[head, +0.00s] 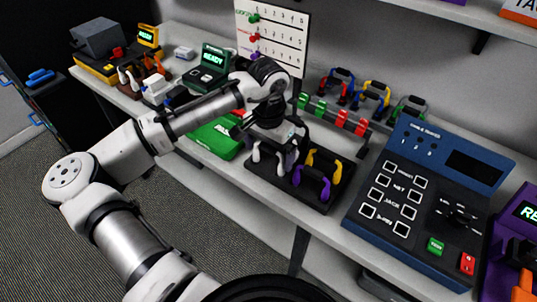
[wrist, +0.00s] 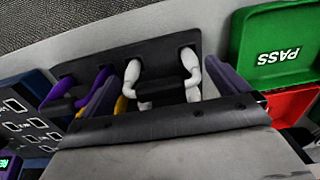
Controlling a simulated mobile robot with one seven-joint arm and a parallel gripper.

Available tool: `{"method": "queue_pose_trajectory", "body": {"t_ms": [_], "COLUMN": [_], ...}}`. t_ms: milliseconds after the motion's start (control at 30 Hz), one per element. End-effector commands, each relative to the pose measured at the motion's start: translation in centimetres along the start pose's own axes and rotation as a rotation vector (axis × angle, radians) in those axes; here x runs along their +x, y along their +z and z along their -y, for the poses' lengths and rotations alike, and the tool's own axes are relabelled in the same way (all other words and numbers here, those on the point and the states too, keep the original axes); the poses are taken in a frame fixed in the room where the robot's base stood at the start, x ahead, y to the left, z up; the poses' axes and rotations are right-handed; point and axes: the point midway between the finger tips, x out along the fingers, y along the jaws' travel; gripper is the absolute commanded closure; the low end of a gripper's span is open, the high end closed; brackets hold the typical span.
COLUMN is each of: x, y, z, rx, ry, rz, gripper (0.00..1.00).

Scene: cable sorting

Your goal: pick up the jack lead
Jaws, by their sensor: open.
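A dark tray (head: 245,178) on the bench holds several looped leads: a white one (head: 257,152), a purple one (head: 312,180) and a yellow one (head: 325,160). No readable label shows which is the jack lead. My gripper (head: 272,150) is above the tray's left part, over the white lead. In the wrist view, my gripper (wrist: 166,88) is open, its fingers on either side of the white lead (wrist: 133,75), with nothing visibly held. The purple lead (wrist: 92,85) and part of the yellow lead (wrist: 121,105) lie left of the white one. The gripper body hides the near tray.
A blue cable tester (head: 425,200) stands right of the tray, with a JACK label among its ports. A green PASS bin (head: 215,138) and a red bin lie left.

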Motion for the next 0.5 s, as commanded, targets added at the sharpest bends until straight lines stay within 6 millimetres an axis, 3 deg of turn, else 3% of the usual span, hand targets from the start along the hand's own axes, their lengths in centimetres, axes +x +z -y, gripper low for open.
{"method": "queue_pose_trajectory", "body": {"t_ms": [133, 367, 500], "x": [1.5, 1.8, 1.8], "y": [0.0, 0.0, 0.0], "z": [0.0, 0.0, 0.0], "rx": [-0.001, -0.001, -0.001], "ry": [0.001, 0.0, 0.0], "rz": [0.001, -0.001, -0.001], "gripper": [0.0, 0.0, 0.14]}}
